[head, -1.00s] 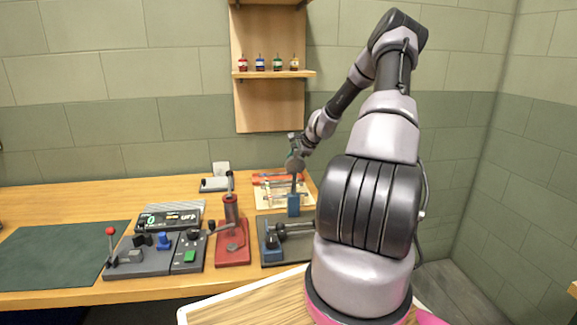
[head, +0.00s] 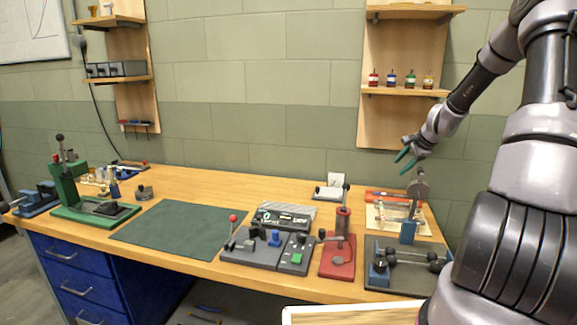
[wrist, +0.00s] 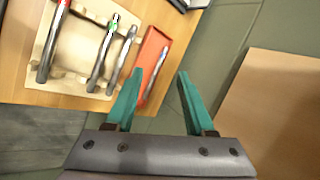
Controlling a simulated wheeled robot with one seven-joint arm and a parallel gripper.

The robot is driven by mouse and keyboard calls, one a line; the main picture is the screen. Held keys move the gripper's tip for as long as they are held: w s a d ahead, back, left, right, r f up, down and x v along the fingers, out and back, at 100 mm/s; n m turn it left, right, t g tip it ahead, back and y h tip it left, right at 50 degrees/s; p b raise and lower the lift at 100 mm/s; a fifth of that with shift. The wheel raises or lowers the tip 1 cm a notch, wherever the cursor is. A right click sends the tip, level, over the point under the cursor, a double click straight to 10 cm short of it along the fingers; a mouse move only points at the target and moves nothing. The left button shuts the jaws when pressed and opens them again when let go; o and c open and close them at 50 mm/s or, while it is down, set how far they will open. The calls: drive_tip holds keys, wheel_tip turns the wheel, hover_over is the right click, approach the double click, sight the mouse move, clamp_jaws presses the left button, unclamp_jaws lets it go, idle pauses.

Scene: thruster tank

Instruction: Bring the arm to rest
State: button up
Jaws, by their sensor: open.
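My arm stands at the right of the head view, reaching over the back right of the workbench. My gripper (head: 404,154), with teal fingers, hangs above the bench near the wall, below the shelf. In the wrist view my gripper (wrist: 157,85) has its two fingers spread apart with nothing between them. The red tray (wrist: 152,62) and the pale tool rack (wrist: 67,50) lie below and to the left of the fingers.
The wooden workbench (head: 180,190) holds a dark green mat (head: 180,228), a grey control panel (head: 262,252), a red lever press (head: 338,258) and a blue-and-grey fixture (head: 392,270). A shelf (head: 405,92) with several small bottles hangs behind. A green press (head: 72,190) stands at left.

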drive_tip(key=s+a+r+n+h, duration=0.1)
drive_tip(key=s+a+r+n, duration=0.3)
drive_tip(key=s+a+r, duration=0.45)
drive_tip(key=s+a+r+n, duration=0.4)
drive_tip(key=s+a+r, duration=0.2)
drive_tip(key=s+r, duration=0.45)
drive_tip(key=s+a+r+n, duration=0.2)
drive_tip(key=s+r, duration=0.1)
drive_tip(key=s, duration=0.6)
drive_tip(key=s+a+r+n, duration=0.1)
drive_tip(key=s+r, duration=0.3)
drive_tip(key=s, duration=0.6)
drive_tip(key=shift+s+a+n+t, duration=0.25)
drive_tip(key=shift+a+n+t, duration=0.05)
drive_tip(key=shift+a+n, duration=0.15)
